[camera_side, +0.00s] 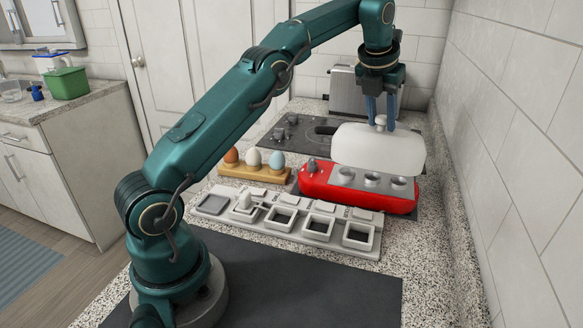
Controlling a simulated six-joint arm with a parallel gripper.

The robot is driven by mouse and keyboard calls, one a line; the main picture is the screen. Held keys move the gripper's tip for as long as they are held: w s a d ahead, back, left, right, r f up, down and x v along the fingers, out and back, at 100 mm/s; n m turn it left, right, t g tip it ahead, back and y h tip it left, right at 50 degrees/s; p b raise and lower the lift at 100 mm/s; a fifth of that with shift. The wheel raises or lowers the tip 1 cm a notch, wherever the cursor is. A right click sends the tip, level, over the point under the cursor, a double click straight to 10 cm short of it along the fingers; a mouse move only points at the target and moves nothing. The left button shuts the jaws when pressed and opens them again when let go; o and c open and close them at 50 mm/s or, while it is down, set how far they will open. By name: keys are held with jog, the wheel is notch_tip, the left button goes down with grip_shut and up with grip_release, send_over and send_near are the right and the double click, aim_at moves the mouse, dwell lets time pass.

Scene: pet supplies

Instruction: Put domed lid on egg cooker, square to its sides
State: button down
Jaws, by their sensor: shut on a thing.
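The domed lid (377,150) is a whitish, translucent rounded rectangle with a knob on top. My gripper (381,122) points down and is shut on that knob. The lid hangs above the back part of the red egg cooker (400,203) and hides its rear. It looks roughly in line with the cooker's long sides, but I cannot tell exactly how square it is. The cooker's grey top with several round cups (370,181) shows below the lid's front edge, and a small grey knob (312,164) sits at its left end. The gap between lid and cooker is hard to judge.
A pale tray (285,220) with several square frames lies in front of the cooker. A wooden rack (250,173) with three eggs stands to the left. A black cooktop (300,135) and a metal toaster (345,92) are behind. A tiled wall (520,130) bounds the right.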

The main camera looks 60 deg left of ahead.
aim_at(377, 133)
jog(key=shift+a+f, duration=0.1)
jog(key=shift+f, duration=0.3)
jog(key=shift+f, duration=2.45)
jog(key=shift+f, duration=0.1)
jog(key=c, duration=0.5)
grip_release()
jog(key=shift+f, duration=0.1)
